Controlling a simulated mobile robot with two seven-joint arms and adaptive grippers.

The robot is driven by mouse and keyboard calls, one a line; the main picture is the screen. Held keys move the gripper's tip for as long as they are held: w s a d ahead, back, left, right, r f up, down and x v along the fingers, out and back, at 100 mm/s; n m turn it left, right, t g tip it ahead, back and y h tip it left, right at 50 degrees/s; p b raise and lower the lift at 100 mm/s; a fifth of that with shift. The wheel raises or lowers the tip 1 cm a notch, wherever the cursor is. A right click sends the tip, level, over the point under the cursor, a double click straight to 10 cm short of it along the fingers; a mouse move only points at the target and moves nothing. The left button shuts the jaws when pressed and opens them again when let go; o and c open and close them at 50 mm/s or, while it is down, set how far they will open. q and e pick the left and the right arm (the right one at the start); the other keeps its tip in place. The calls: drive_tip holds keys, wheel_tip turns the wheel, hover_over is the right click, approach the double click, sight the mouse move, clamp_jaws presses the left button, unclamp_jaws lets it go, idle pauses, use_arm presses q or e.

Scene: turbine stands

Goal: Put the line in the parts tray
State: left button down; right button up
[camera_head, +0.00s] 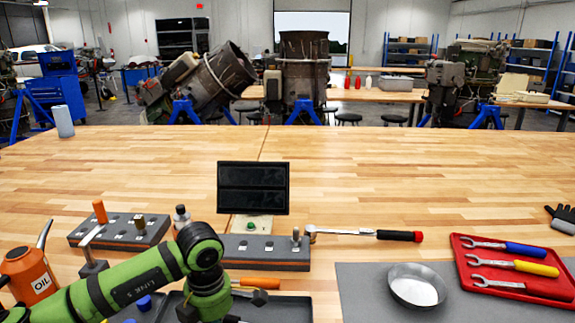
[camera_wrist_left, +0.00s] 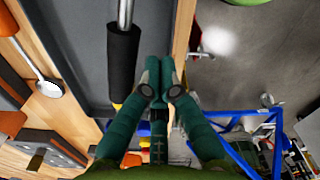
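I cannot make out a line for certain in either view. A round silver metal dish (camera_head: 417,285), which may be the parts tray, sits on the grey mat at front right. A dark shallow tray (camera_head: 275,309) lies at the front edge, partly cut off; it also shows in the left wrist view (camera_wrist_left: 75,45). My left gripper (camera_head: 208,306) hangs by this tray, its tips hidden in the head view. In the left wrist view its fingertips (camera_wrist_left: 163,75) look together, with nothing clear between them, near the table edge. My right gripper is not in view.
An orange-handled tool (camera_head: 257,283) lies near the left gripper. Socket blocks (camera_head: 265,252), a ratchet (camera_head: 365,233), an oil can (camera_head: 28,272) and a red wrench tray (camera_head: 512,267) surround the work area. A dark screen (camera_head: 253,188) stands behind. The table's far part is mostly clear.

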use_arm(q)
drive_tip(key=shift+w+d+b, duration=0.1)
drive_tip(key=shift+w+b, duration=1.15)
drive_tip(key=shift+w, duration=1.15)
drive_tip(key=shift+w+b, duration=0.6)
drive_tip(key=shift+w, duration=0.85)
drive_tip(key=shift+r, duration=0.1)
wheel_tip(320, 180, up, 8)
drive_tip(key=p, duration=0.4)
drive_tip(key=shift+p, duration=0.35)
